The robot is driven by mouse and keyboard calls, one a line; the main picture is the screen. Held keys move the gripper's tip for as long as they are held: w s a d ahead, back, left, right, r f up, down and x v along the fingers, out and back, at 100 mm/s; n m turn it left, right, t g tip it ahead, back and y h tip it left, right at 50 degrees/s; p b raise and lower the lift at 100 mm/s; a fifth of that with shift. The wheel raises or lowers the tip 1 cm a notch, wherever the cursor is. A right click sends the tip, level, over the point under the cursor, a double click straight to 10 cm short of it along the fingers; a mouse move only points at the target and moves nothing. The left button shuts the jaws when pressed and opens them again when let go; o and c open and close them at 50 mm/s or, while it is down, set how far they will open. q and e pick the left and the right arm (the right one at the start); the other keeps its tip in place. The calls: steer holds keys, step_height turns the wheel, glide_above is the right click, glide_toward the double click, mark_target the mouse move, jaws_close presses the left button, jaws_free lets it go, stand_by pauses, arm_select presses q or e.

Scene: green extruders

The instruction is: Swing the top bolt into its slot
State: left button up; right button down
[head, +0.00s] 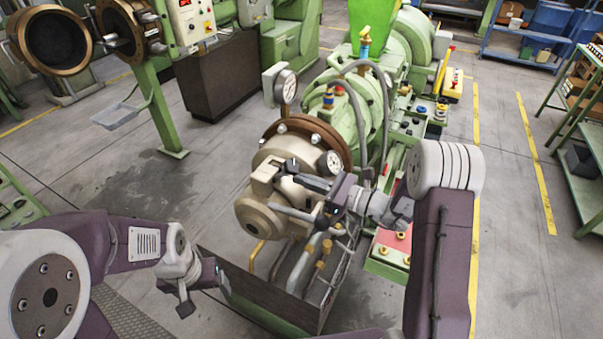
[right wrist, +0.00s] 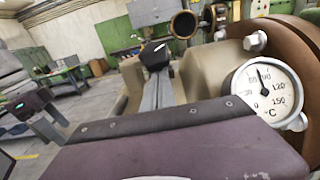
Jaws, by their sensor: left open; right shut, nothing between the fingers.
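The beige extruder head (head: 262,218) stands mid-picture in the head view, bolted to a brown flange (head: 330,135). My right gripper (head: 284,170) is at the top of this head, with its fingers shut and empty. In the right wrist view its fingers (right wrist: 156,72) are together over the beige body (right wrist: 200,70). A dark rod (head: 290,212) shows just below the right gripper; I cannot tell whether it is the top bolt. The bolt's slot is not clear, partly behind the gripper. My left gripper (head: 200,291) is open and empty, low and left of the head.
A dial gauge (head: 330,162) sits close beside the right gripper and is large in the wrist view (right wrist: 267,91). Another gauge (head: 285,87) stands above the flange. Pipes (head: 300,262) hang below the head. The floor at left (head: 100,165) is open.

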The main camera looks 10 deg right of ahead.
mark_target(291, 170)
steer(key=shift+a+r, duration=0.15)
steer(key=shift+w+a+r, duration=0.35)
steer(key=shift+a, duration=0.1)
steer(key=shift+w+a+r+p, duration=0.1)
steer(key=shift+p, duration=0.2)
steer(key=shift+w+a+r, duration=0.2)
steer(key=shift+a, duration=0.25)
steer(key=shift+w+a, duration=0.1)
steer(key=shift+w, duration=0.05)
stand_by(0.3)
steer(key=shift+w+a+r, duration=0.25)
steer(key=shift+a, duration=0.15)
stand_by(0.3)
